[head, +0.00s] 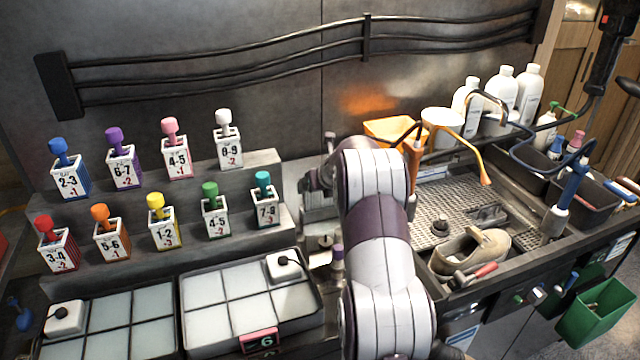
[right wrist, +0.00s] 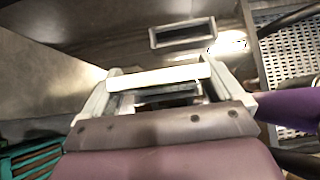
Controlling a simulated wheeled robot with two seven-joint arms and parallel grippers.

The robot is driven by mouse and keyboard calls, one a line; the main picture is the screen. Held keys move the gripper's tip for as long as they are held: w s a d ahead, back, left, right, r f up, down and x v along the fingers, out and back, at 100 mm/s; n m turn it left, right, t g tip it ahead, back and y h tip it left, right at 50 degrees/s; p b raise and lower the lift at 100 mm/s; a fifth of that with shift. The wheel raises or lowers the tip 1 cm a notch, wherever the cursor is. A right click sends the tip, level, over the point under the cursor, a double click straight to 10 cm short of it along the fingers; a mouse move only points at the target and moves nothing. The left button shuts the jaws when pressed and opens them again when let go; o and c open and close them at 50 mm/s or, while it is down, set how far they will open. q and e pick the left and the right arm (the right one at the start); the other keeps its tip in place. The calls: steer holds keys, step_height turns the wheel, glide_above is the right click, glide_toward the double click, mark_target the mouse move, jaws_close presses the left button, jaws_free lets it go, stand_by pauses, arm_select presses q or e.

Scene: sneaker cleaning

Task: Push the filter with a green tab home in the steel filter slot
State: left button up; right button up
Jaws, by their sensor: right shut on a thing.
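In the right wrist view my right gripper (right wrist: 160,82) is shut on a flat piece with a pale front edge (right wrist: 160,76) and a darker body, which I take for the filter. No green tab shows on it. A steel-framed rectangular slot (right wrist: 183,34) with a dark opening lies ahead of the fingertips, slightly right. The held piece looks apart from this opening. In the head view my right arm covers the middle, and its gripper and the filter are mostly hidden beside the grey wall. My left gripper is in neither view.
Two-tier steps (head: 180,240) with several numbered, coloured-top blocks stand left. Two white-celled trays (head: 250,345) lie in front. To the right is a perforated sink (head: 450,205) with a beige shoe (head: 470,252) and brush. An orange container (head: 388,130) and white bottles (head: 503,92) stand behind.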

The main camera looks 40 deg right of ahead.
mark_target(321, 193)
steer(key=shift+f+b, duration=1.1)
steer(key=shift+f, duration=0.45)
steer(key=o, duration=0.7)
steer(key=shift+r, duration=0.1)
steer(key=v, duration=1.2)
steer(key=shift+s+a+r, duration=0.1)
steer(key=shift+s+r, duration=0.05)
steer(key=shift+s, duration=0.1)
